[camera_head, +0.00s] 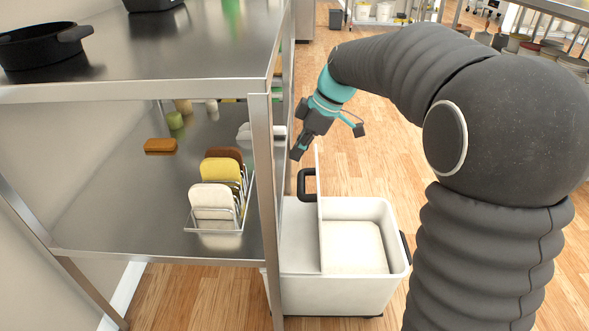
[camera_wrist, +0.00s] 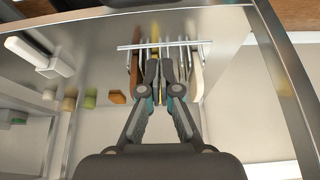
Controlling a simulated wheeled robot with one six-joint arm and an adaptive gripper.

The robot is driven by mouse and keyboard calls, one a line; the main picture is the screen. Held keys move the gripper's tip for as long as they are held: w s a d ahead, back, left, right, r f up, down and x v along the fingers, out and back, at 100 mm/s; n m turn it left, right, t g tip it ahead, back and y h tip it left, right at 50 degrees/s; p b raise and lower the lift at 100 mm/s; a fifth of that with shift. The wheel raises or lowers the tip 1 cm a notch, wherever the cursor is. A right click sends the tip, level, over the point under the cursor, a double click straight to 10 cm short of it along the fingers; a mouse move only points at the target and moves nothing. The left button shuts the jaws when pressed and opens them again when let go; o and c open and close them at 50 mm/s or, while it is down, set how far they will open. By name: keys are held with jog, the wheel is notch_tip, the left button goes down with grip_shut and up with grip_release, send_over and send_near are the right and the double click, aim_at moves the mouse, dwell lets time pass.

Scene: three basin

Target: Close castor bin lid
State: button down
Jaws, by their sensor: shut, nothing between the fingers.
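The white castor bin (camera_head: 340,293) stands on the floor beside the metal shelf, partly hidden by the shelf post. Its right half is open and shows an empty pale inside. A thin white lid panel (camera_head: 319,235) stands upright, nearly edge-on, along the middle of the bin. A black handle (camera_head: 307,186) is at the panel's left side. My gripper (camera_head: 297,153) is above the handle, left of the lid's top edge, apart from it as far as I can tell. It is shut and empty; its closed fingers show in the wrist view (camera_wrist: 161,72).
The metal shelf (camera_head: 120,215) stands close on the left, with its post (camera_head: 264,200) near my gripper. A rack of boards (camera_head: 217,195) and an orange-brown block (camera_head: 160,145) are on its lower level. The wooden floor (camera_head: 375,165) behind the bin is clear.

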jog(key=shift+n, duration=0.3)
jog(key=x, duration=0.5)
jog(key=b+x, duration=0.1)
jog(key=x, duration=0.4)
jog(key=shift+w+a+f, duration=0.2)
jog(key=shift+a, duration=0.2)
jog(key=d, duration=0.4)
jog(key=shift+d, duration=0.1)
